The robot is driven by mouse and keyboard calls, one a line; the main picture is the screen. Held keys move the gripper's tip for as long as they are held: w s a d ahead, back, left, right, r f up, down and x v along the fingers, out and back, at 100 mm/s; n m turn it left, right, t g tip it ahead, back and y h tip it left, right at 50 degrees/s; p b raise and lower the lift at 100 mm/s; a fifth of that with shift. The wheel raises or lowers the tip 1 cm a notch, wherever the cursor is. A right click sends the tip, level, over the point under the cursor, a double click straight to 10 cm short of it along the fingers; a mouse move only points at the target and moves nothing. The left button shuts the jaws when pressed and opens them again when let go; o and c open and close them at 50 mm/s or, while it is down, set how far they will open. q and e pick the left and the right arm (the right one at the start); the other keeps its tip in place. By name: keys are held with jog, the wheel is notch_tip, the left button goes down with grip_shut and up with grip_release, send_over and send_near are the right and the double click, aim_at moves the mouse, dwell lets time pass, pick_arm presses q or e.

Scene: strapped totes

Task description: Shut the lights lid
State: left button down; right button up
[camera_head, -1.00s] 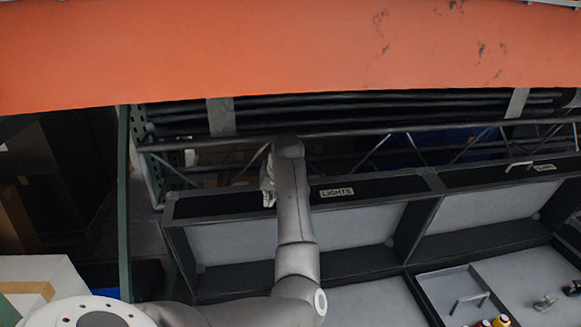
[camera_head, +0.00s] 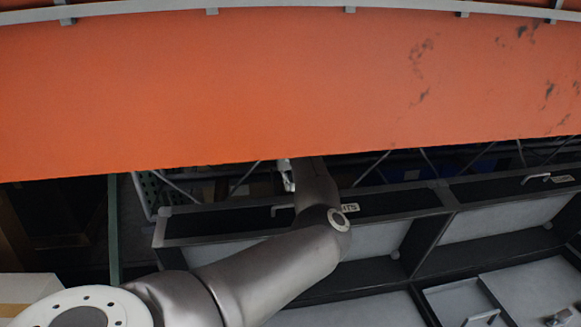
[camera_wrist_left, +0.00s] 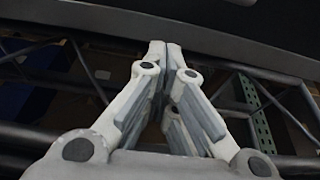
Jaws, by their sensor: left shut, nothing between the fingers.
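The lights lid (camera_head: 215,228) is a dark-framed panel with a black strip along its far side. It is open, with a pale inner face showing. Its label (camera_head: 350,208) is partly hidden behind my left arm, and a small grey handle shows left of the arm. My left gripper (camera_head: 287,178) is just beyond the lid's far edge, partly hidden by the orange beam and my arm. In the left wrist view its fingers (camera_wrist_left: 158,46) are together and empty, with the tips close to a dark surface; contact is unclear. My right gripper is not in view.
A wide orange beam (camera_head: 240,95) crosses the upper view. A second dark lid (camera_head: 500,220) with a handle adjoins on the right. A small grey tray (camera_head: 465,300) lies at lower right. Metal truss bars (camera_wrist_left: 75,75) lie around the left gripper. A pale box (camera_head: 30,290) is at lower left.

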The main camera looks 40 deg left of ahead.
pick_arm(q)
jog(key=shift+x, duration=1.1)
jog(key=shift+s+d+r+p, duration=0.15)
jog(key=shift+s+d+p, duration=0.25)
jog(key=shift+d, duration=0.15)
jog(key=shift+s+d+r+p, duration=0.15)
jog(key=shift+s+d+p, duration=0.25)
jog(key=shift+d, duration=0.15)
jog(key=shift+s+d, duration=0.4)
jog(key=shift+d, duration=0.05)
jog(key=shift+f, duration=0.15)
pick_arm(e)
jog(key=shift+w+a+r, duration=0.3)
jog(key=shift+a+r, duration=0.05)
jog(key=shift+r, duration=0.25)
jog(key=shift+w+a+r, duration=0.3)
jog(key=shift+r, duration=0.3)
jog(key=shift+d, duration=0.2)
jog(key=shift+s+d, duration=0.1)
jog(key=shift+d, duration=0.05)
